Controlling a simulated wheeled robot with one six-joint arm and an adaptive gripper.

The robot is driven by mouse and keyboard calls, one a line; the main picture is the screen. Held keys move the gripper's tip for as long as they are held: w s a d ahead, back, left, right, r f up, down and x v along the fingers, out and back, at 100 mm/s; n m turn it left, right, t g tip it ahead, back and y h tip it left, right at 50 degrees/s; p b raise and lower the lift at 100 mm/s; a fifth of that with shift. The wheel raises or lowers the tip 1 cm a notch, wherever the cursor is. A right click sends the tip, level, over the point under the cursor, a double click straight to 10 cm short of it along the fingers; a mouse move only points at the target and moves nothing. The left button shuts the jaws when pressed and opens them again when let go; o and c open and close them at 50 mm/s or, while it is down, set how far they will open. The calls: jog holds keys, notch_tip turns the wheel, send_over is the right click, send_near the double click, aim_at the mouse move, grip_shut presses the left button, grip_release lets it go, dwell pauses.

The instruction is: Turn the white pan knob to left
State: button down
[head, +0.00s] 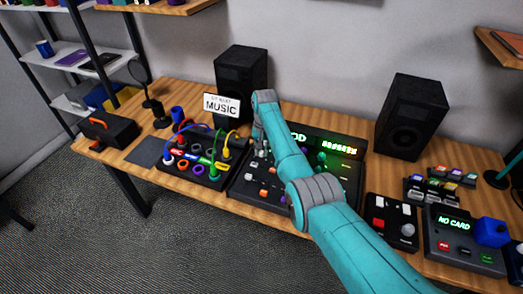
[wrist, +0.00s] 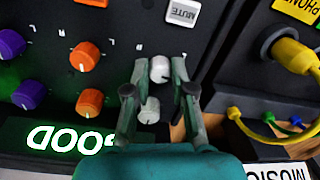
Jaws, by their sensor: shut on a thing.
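The mixer console (head: 240,190) lies on the wooden table, with orange, purple and white knobs. In the wrist view, a white knob (wrist: 159,72) with a small dark pointer mark sits between the fingertips of my gripper (wrist: 160,66). The fingers are shut on it from both sides. A second white knob (wrist: 149,108) lies between the finger bases and is not gripped. I cannot read a label telling which one is the pan knob. In the head view my arm covers part of the console and hides the gripped knob.
An orange knob (wrist: 84,56) and a grey mute button (wrist: 183,12) are close by. A patch box (head: 190,178) with coloured cables stands left of the console; its yellow plug (wrist: 298,55) is near my gripper. A MUSIC sign (head: 221,105) and speakers (head: 410,115) stand behind.

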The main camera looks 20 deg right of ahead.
aim_at(263, 152)
jog(key=shift+n, duration=0.9)
jog(key=c, duration=1)
grip_release()
jog(key=r, duration=1.2)
jog(key=shift+d, duration=0.25)
jog(key=shift+s, duration=0.1)
